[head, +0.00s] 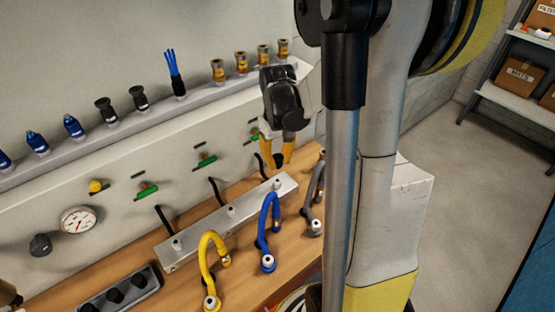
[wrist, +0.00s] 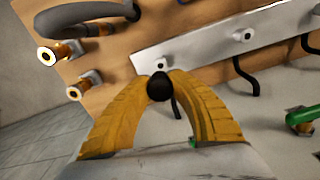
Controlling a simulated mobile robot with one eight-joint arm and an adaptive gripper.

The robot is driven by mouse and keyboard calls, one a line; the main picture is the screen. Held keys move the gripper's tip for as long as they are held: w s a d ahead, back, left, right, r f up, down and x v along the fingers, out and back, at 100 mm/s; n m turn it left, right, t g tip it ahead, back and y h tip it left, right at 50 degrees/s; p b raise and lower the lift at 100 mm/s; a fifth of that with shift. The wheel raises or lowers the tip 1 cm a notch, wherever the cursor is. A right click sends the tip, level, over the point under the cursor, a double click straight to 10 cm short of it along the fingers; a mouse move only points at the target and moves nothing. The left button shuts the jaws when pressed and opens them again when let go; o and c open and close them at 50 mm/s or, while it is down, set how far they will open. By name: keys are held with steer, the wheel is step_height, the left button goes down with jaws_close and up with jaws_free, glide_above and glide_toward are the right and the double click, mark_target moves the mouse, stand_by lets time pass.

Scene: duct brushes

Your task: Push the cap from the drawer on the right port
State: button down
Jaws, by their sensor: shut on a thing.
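My gripper (head: 276,158) is over the right end of the light metal strip (head: 205,229), its yellow fingers pointing down. In the wrist view my gripper (wrist: 159,90) is shut on a round black cap (wrist: 159,86). The strip carries several small ports; the right port (head: 278,183) is just below my fingertips. In the wrist view the cap is in front of the strip's end, by the right port; I cannot tell whether they touch. The drawer (head: 118,290) at the lower left holds several black caps.
Yellow (head: 208,265), blue (head: 268,235) and grey (head: 314,200) hoses stand in front of the strip. Black bent tubes and green-handled valves (head: 206,160) are behind it. A ledge (head: 140,122) with several connectors runs along the back. A gauge (head: 79,220) is at the left.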

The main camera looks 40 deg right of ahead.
mark_target(277, 181)
steer(key=shift+f+b, duration=2)
steer(key=shift+f, duration=0.85)
steer(key=shift+f+b, duration=0.5)
steer(key=shift+b, duration=0.15)
steer(key=c, duration=1.2)
jaws_free()
steer(key=shift+c, duration=0.2)
steer(key=shift+r, duration=0.1)
step_height(277, 181, up, 12)
steer(key=shift+f, duration=0.1)
